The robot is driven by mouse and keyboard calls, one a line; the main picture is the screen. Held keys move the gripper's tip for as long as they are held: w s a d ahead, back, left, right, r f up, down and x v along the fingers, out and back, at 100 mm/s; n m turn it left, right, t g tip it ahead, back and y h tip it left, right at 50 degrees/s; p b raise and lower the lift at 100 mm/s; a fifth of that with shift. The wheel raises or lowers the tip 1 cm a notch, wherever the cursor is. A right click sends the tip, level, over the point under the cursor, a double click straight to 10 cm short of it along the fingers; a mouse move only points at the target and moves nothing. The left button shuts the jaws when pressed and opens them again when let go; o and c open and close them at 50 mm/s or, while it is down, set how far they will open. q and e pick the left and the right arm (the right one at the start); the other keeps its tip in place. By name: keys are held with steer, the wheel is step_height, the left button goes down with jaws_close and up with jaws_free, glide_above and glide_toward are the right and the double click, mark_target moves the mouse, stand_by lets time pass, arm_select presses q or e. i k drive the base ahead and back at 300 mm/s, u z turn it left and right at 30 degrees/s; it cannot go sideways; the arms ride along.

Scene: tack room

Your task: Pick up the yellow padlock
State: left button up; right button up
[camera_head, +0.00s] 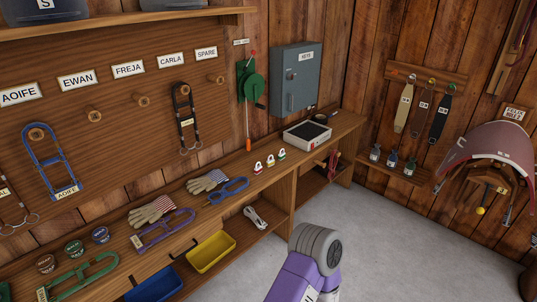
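A purple and grey link of one of my arms rises from the bottom edge, in front of the bench and apart from the padlocks. Neither of my grippers shows in the head view.
The bench (333,130) also holds gloves (208,181), blue and purple tack, and round tins. A yellow bin (211,252) and a blue bin (154,285) sit below. A grey cabinet (295,78) hangs behind the padlocks. Grey floor (400,240) is clear on the right.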

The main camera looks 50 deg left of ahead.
mark_target(270, 162)
steer(key=u, duration=0.65)
steer(key=i, duration=1.55)
steer(key=u, duration=1.2)
